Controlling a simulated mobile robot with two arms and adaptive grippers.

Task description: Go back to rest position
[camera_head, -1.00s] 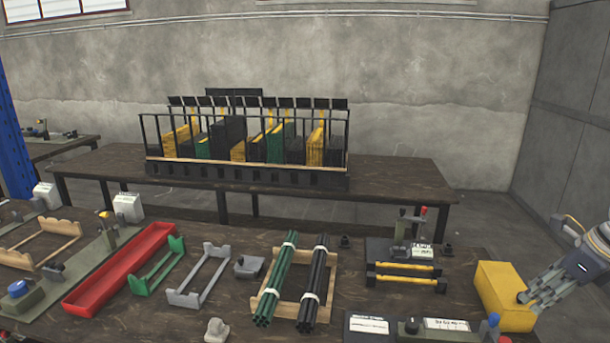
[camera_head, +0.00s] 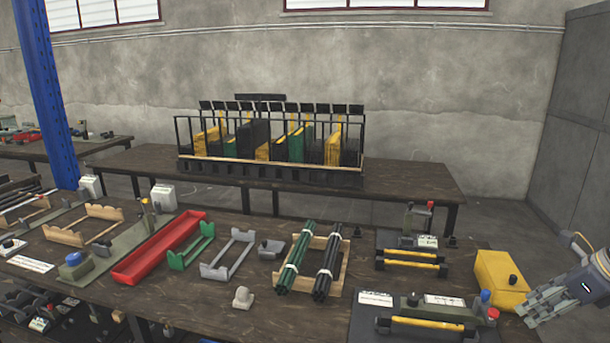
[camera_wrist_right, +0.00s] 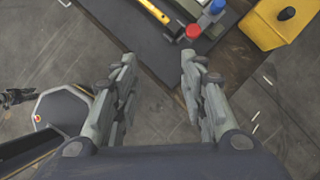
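My right gripper (camera_head: 545,305) is at the right edge of the head view, beside the near right corner of the work table (camera_head: 190,318). In the right wrist view my right gripper (camera_wrist_right: 158,58) has its two fingers spread apart with nothing between them. Below the gap I see the table's edge and the grey floor. My left gripper does not show clearly in any view.
A yellow box (camera_head: 502,278) with a dark knob stands at the table's right end, close to my right gripper. Presses with yellow bars (camera_head: 430,328), bundled rods (camera_head: 296,262) and a red tray (camera_head: 160,247) cover the table. A rack (camera_head: 270,172) stands behind.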

